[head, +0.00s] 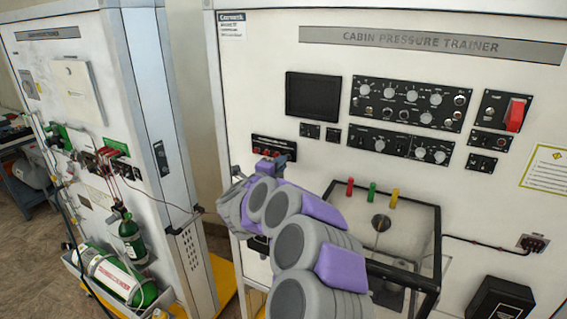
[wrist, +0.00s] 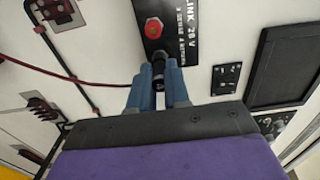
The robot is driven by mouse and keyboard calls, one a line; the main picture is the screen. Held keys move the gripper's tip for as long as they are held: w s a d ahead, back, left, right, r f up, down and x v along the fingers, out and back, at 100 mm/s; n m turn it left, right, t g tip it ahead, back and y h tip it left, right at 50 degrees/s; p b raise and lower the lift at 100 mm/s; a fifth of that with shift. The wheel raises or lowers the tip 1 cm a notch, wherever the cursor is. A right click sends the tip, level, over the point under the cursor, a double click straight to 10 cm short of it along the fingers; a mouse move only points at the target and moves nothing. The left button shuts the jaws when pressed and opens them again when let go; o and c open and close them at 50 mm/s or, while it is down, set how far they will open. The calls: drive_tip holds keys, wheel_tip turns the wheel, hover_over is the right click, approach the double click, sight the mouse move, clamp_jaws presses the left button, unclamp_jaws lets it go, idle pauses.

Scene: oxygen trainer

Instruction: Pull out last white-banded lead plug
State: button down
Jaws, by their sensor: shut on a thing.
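In the wrist view, my gripper (wrist: 158,76) has its two blue fingers closed on a black lead plug (wrist: 157,58). The plug is at the lower part of a black socket panel (wrist: 180,25), just below a red round socket (wrist: 153,27). Whether its tip is seated in the panel cannot be told, and a white band is not clear. A dark red lead (wrist: 60,73) runs left from near the fingers. In the head view, my gripper (head: 272,166) is at the small black panel (head: 273,147) on the cabin pressure trainer (head: 400,22), hiding the plug.
A black screen (head: 313,97) and switch panels (head: 410,104) lie right of the socket panel. A black-framed box (head: 418,220) with coloured knobs juts out below. The oxygen trainer (head: 85,65) with green cylinders (head: 115,277) stands left, across a floor gap.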

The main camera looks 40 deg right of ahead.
drive_tip(key=shift+b+v, duration=0.35)
drive_tip(key=shift+v, duration=1.85)
